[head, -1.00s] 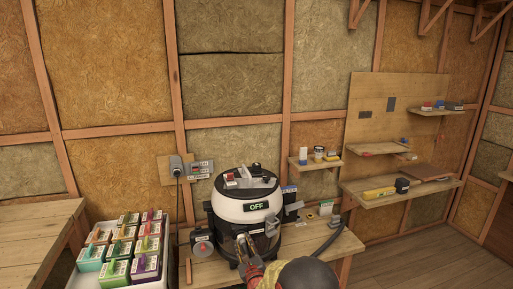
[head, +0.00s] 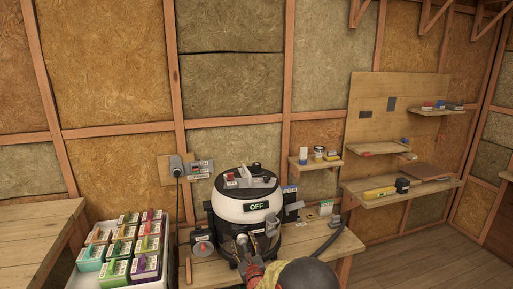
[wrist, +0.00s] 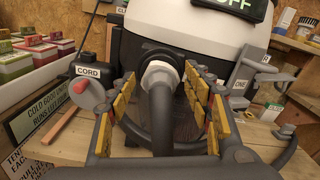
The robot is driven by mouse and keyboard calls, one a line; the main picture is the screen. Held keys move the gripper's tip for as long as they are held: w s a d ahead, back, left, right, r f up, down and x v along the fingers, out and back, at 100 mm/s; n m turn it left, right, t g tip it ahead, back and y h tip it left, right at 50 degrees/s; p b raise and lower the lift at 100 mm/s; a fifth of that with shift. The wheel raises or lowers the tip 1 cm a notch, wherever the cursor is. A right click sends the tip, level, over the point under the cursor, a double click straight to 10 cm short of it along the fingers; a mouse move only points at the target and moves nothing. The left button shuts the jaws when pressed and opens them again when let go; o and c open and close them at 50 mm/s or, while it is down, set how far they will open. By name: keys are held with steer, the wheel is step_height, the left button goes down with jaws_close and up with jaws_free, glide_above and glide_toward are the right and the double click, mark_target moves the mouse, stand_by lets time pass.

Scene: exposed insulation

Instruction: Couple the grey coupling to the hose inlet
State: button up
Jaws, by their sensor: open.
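The vacuum (head: 242,210) stands on the wooden bench, its display reading OFF. Its hose inlet (wrist: 157,67) is a pale ring low on the drum's front, seen in the wrist view. The grey coupling (wrist: 160,82) on the dark hose end meets this ring, pointing straight at it. Whether it is locked there I cannot tell. My gripper (wrist: 160,90) is open, with yellow-padded fingers on both sides of the coupling and a gap on each side. In the head view my gripper (head: 251,262) is in front of the drum and partly hides the hose.
A CORD unit (wrist: 88,80) with a red knob is left of the drum. A dark hose (head: 328,238) curves on the bench at right. A crate of several coloured boxes (head: 97,222) stands at left. Wall shelves (head: 403,190) are at right.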

steer(key=shift+s, duration=0.1)
steer(key=p+v, duration=0.1)
steer(key=v, duration=0.8)
stand_by(0.5)
steer(key=shift+a, duration=0.1)
steer(key=shift+c, duration=0.4)
